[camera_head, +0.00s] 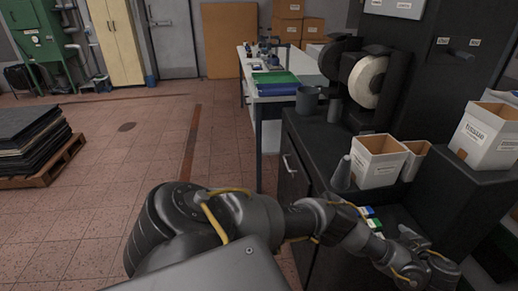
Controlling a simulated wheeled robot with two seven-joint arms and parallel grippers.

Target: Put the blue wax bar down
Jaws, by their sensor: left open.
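A small blue block (366,211), likely the blue wax bar, lies beside a green block (375,224) on the black bench, partly hidden behind my left arm. My left arm reaches across the bottom of the head view to the right. My left gripper (442,270) is at its far end, low over the right side of the black bench, to the right of and nearer than the blue block. It is open. Its fingertips are small and dark, and I see nothing clearly between them. My right gripper is not in view.
On the black bench (313,143) stand a white labelled box (376,165), a grey cone (342,173), a dark cup (307,100) and a wheel machine (366,82). Another white box (487,135) stands at right. A pallet stack (35,140) is at left; the middle floor is clear.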

